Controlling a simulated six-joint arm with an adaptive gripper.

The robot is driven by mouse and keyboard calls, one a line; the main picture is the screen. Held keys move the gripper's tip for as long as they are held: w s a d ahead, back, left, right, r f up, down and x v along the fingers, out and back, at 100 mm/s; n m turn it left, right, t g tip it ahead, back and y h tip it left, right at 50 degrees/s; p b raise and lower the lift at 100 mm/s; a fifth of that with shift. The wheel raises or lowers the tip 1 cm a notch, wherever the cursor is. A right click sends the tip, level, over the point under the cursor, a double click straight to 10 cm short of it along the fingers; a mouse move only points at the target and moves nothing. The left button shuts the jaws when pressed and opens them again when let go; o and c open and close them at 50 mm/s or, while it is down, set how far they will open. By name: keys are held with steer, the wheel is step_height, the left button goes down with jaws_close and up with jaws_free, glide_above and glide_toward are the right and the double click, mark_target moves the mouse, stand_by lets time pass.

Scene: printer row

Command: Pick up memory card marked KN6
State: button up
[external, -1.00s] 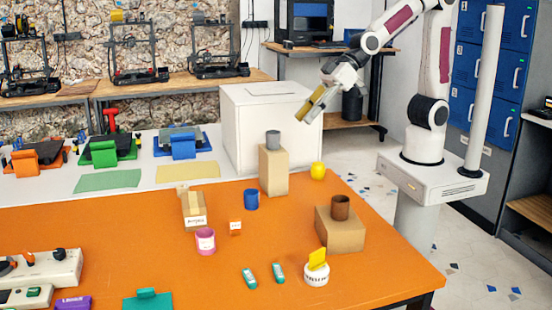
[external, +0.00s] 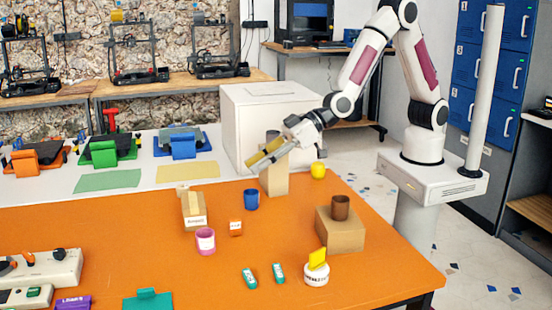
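My gripper (external: 262,163) is in the air over the back part of the orange table, in front of the tall cardboard block. Its two fingers look apart, with nothing visible between them. Two small teal pieces with white labels, a left one (external: 249,278) and a right one (external: 278,273), lie near the table's front. A small orange block with a white label (external: 236,228) sits further back. A yellow piece (external: 318,260) stands in a round white holder (external: 316,277). I cannot read KN6 on any of them, so I cannot tell which is the memory card.
A grey cup (external: 273,135) stands on the tall block (external: 270,180), partly behind my gripper. A brown cup (external: 340,207) stands on a lower box (external: 338,235). A blue cup (external: 251,199), pink cup (external: 205,241) and labelled carton (external: 193,211) stand nearby. The front middle is mostly clear.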

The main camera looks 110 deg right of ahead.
steer(key=t+h, duration=0.1)
steer(key=t, duration=0.1)
glide_above(237, 235)
steer(key=s, duration=0.3)
step_height(237, 235, down, 9)
steer(key=shift+d+r, duration=0.2)
steer(key=shift+d, duration=0.1)
steer(key=shift+f, duration=0.15)
steer(key=shift+f, duration=1.6)
steer(key=shift+f, duration=0.1)
steer(key=shift+f+g, duration=0.3)
steer(key=shift+f, duration=1.3)
steer(key=shift+x, duration=1.55)
steer(key=shift+s, duration=0.1)
jaws_close()
